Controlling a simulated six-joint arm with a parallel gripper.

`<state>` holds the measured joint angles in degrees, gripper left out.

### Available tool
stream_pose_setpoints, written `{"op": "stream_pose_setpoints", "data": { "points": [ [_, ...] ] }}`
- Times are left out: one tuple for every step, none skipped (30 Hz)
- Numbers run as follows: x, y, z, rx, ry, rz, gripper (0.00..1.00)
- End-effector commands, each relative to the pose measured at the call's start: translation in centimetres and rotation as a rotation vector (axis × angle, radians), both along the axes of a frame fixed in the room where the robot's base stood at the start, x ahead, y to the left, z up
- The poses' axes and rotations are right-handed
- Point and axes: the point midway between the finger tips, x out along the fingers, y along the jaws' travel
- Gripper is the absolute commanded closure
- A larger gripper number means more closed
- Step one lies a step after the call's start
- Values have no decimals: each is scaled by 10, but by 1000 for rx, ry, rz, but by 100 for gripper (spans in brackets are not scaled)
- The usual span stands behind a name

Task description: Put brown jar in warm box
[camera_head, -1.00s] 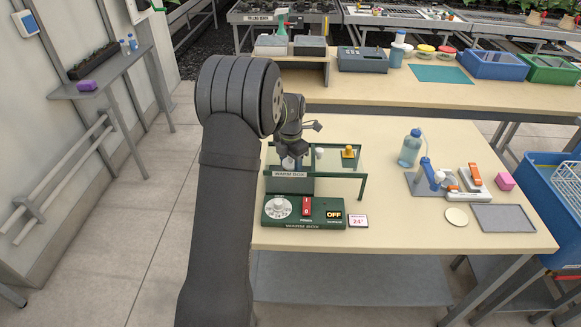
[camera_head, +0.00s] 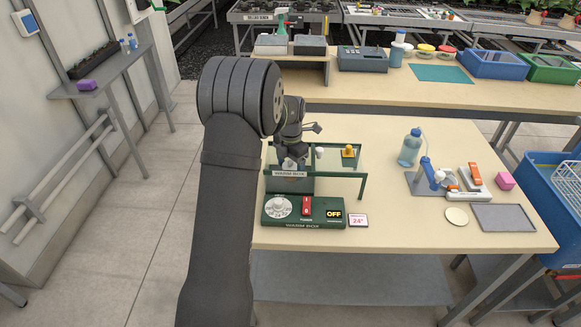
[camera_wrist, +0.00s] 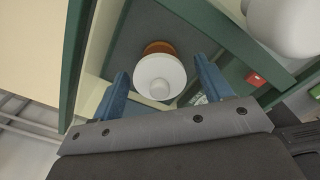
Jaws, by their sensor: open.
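The brown jar (camera_wrist: 158,47), with a white lid (camera_wrist: 158,76), is seen from above inside the warm box in the wrist view. It appears upright over the grey box floor (camera_wrist: 195,38). My gripper (camera_wrist: 163,86) is open, with a blue finger on each side of the lid and a gap showing at both sides. In the head view my gripper (camera_head: 292,158) is low at the left, open end of the warm box (camera_head: 290,185); the white lid partly shows below it and the brown body is hidden. Whether the jar touches the floor is unclear.
The glass top (camera_head: 333,163) with a white knob (camera_head: 319,152) lies right of the opening, with a yellow object (camera_head: 348,151) at its back. The green control panel (camera_head: 304,211) in front reads OFF. A blue-capped bottle (camera_head: 410,148) stands right; the table between is clear.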

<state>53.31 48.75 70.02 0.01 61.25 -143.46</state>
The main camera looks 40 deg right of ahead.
Motion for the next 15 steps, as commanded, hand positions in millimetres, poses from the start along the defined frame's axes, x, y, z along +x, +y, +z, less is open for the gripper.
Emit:
{"op": "stream_pose_setpoints", "data": {
  "points": [
    [0, -1, 8, -2, -1, 0, 29],
    [0, -1, 13, -3, -2, 0, 29],
    [1, -1, 21, -4, -3, 0, 29],
    [0, -1, 27, -4, -3, 0, 29],
    [1, -1, 34, -4, -3, 0, 29],
    [1, -1, 43, -5, -3, 0, 29],
    [1, -1, 50, -5, -4, 0, 29],
    [1, -1, 57, -4, -3, 0, 29],
    [0, -1, 65, -4, -3, 0, 29],
    [1, -1, 72, -4, -3, 0, 29],
    [1, -1, 78, -4, -3, 0, 29],
    [1, -1, 85, -4, -3, 0, 29],
    [0, 0, 90, -3, -2, 0, 29],
    [0, 0, 95, -3, -2, 0, 29],
    [1, -1, 101, -3, -2, 0, 29]
  ]
}}
